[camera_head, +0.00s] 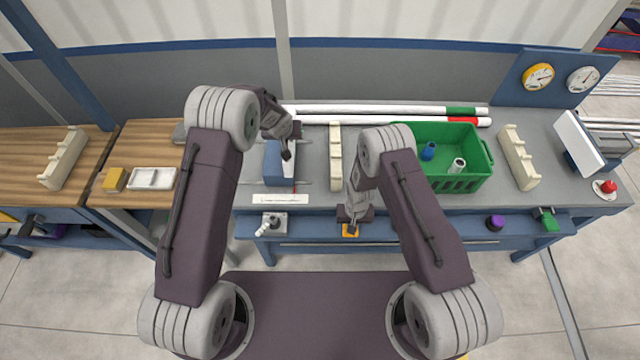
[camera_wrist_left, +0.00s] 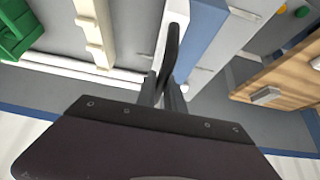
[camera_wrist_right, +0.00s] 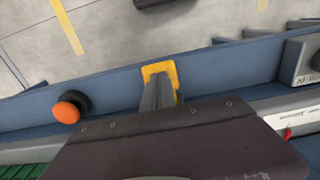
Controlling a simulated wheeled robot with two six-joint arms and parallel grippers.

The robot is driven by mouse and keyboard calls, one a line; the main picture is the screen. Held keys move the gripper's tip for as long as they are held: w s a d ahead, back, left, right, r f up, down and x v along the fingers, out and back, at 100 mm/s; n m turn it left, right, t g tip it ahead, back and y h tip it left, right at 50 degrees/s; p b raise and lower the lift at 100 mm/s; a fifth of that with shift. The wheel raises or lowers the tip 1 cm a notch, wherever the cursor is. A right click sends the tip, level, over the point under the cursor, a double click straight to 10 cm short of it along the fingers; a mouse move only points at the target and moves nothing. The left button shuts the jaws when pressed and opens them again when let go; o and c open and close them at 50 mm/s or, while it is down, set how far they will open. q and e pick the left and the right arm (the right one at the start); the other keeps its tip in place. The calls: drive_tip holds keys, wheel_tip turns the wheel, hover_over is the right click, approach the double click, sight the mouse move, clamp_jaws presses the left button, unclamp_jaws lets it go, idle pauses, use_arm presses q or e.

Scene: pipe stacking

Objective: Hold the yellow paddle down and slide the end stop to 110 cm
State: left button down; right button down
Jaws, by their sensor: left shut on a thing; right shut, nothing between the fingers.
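The end stop (camera_head: 279,168), a blue and white block, sits on the grey bench top left of centre. My left gripper (camera_head: 287,152) is shut on its upright dark handle, which also shows in the left wrist view (camera_wrist_left: 172,45). The yellow paddle (camera_head: 350,231) is at the bench's front edge. My right gripper (camera_wrist_right: 158,82) is shut and empty, its tips over the yellow paddle (camera_wrist_right: 160,69); I cannot tell how far the paddle is pressed. A white scale strip (camera_head: 281,199) lies in front of the end stop, near a thin red pointer (camera_head: 294,187). Its figures are too small to read.
A cream notched rack (camera_head: 335,155) stands just right of the end stop. A green crate (camera_head: 478,180) holds short pipes. Long white pipes (camera_head: 380,110) lie along the back. A wooden bench (camera_head: 135,140) adjoins on the left. A knob and a red button are further right.

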use_arm(q)
drive_tip(key=shift+a, duration=0.1)
use_arm(e)
drive_tip(key=shift+s+f, duration=0.15)
drive_tip(key=shift+s, duration=0.05)
use_arm(q)
drive_tip(key=a, duration=0.9)
drive_tip(key=shift+a, duration=0.3)
use_arm(e)
drive_tip(key=shift+w+r, duration=0.15)
drive_tip(key=shift+r, duration=2)
use_arm(q)
drive_tip(key=c, duration=1.2)
unclamp_jaws()
drive_tip(key=shift+f, duration=0.15)
use_arm(e)
drive_tip(key=shift+w, duration=0.1)
use_arm(q)
drive_tip(key=shift+o, duration=0.2)
drive_tip(key=shift+w+d, duration=0.1)
drive_tip(key=shift+w, duration=0.1)
use_arm(e)
drive_tip(key=shift+w+f, duration=0.1)
use_arm(q)
drive_tip(key=shift+s, duration=0.15)
drive_tip(key=v, duration=0.7)
